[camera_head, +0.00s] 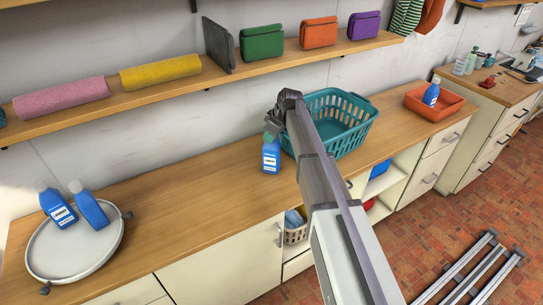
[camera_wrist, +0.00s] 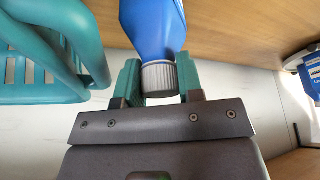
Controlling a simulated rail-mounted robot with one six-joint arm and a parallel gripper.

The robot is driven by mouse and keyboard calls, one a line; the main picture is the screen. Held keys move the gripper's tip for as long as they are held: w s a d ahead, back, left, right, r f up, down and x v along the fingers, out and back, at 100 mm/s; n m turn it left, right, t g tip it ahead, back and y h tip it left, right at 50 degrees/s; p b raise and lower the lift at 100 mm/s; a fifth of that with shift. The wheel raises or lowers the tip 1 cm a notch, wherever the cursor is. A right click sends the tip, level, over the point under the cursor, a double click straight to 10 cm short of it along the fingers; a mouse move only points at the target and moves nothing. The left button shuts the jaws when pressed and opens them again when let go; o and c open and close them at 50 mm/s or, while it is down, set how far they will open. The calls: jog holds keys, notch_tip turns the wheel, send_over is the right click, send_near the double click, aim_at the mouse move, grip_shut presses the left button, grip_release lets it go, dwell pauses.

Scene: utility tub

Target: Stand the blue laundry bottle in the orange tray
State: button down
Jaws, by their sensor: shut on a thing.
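My gripper (camera_head: 271,136) is shut on the grey cap of a blue bottle (camera_head: 271,156) with a white label. In the wrist view my gripper (camera_wrist: 160,78) has its teal fingers on both sides of the cap, and the blue bottle body (camera_wrist: 153,28) extends away from them. The bottle hangs about upright at the counter, left of the teal basket; I cannot tell whether its base touches the wood. The orange tray (camera_head: 422,111) is at the counter's right end. Another blue bottle (camera_head: 431,96) stands upright in it.
A teal basket (camera_head: 352,128) lies between my gripper and the orange tray. A shelf (camera_head: 170,93) with towels and pouches runs above.

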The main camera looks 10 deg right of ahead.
jog(key=shift+r, duration=0.1)
jog(key=r+p, duration=0.7)
jog(key=shift+s, duration=0.3)
jog(key=shift+s+d+f, duration=0.1)
jog(key=shift+s+d, duration=0.1)
jog(key=shift+s, duration=0.2)
jog(key=s+d, duration=0.3)
jog(key=s, duration=0.5)
jog(key=s+d, duration=0.3)
jog(key=s, duration=0.6)
jog(key=shift+s, duration=0.3)
